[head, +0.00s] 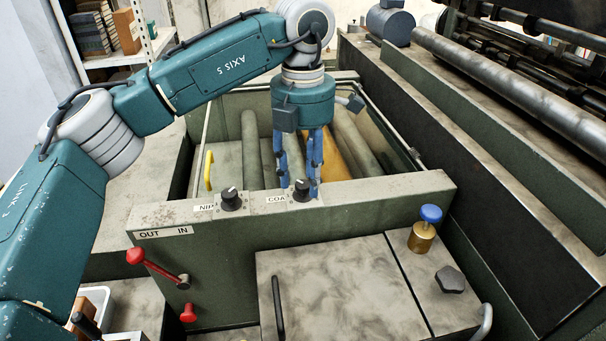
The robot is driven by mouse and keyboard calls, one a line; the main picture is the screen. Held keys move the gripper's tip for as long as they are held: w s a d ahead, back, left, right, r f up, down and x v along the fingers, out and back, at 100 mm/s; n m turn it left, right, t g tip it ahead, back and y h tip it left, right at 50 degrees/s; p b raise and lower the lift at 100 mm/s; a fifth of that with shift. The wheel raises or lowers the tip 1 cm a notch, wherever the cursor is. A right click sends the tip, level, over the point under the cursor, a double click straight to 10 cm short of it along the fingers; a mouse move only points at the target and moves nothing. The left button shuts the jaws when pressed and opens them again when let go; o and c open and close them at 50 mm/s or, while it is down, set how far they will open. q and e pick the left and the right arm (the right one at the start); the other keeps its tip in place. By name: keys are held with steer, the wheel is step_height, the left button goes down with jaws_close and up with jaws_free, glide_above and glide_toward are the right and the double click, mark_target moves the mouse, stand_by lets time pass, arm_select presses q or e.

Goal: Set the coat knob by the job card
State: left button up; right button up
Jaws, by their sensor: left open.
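The coat knob (301,192), black with a pale mark on top, sits on the green machine's front rail behind a label of which "COA" can be read. My left gripper (299,189) points straight down over it with blue fingers. The fingers are open, and their tips are on either side of the knob; I cannot tell whether they touch it. The fingers hide part of the knob and of its label. I cannot make out a job card in this view. My right gripper is not in view.
A similar black knob (231,199) labelled "NIP" stands left on the same rail. A red lever (152,266) sticks out below an "OUT IN" label. A blue-topped brass knob (425,229) and a dark lobed knob (450,279) stand at right. Rollers (250,150) lie behind the rail.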

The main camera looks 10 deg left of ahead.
mark_target(303, 183)
arm_select(q)
step_height(303, 183, up, 12)
steer(key=shift+f, duration=0.2)
